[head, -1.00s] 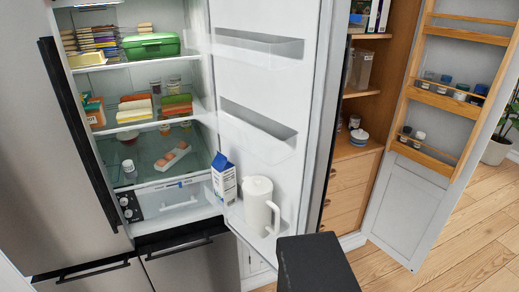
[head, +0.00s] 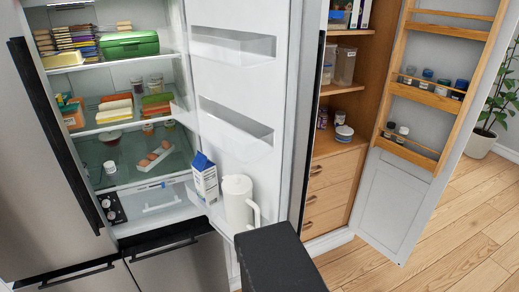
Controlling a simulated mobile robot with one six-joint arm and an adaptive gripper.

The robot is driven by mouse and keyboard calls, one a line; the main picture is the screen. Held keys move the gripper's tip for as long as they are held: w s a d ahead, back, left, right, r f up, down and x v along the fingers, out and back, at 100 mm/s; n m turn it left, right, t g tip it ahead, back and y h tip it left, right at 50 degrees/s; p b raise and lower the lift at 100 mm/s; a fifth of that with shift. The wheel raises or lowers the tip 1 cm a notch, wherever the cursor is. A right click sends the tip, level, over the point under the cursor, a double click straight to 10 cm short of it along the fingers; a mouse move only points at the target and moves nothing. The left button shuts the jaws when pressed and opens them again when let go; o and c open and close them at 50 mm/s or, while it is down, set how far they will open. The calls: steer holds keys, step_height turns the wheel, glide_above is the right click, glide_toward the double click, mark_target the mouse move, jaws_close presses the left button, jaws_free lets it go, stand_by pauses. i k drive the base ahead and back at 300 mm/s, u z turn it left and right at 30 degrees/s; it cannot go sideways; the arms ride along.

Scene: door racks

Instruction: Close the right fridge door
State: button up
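The right fridge door (head: 215,80) stands wide open in the head view, its white inner side facing the camera. Its two upper bins (head: 235,45) are empty. A blue and white milk carton (head: 205,180) and a white pitcher (head: 238,202) stand on its lowest shelf. The fridge interior (head: 120,70) shows to the left of the door. The fingers of my gripper are not visible. A dark block at the bottom centre, which looks like part of my arm, is in front of the door's lower end; I cannot tell whether they touch.
The left fridge door (head: 30,190) is shut, with a long black handle (head: 60,130). Drawers (head: 180,265) are below. Right of the open door is a wooden pantry (head: 335,150) with its own open door (head: 400,205). Wooden floor (head: 450,240) is clear at right; a plant (head: 480,143) stands beyond.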

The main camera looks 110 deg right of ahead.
mark_target(254, 67)
steer(key=u, duration=0.1)
steer(key=k, duration=3)
steer(key=z, duration=1.4)
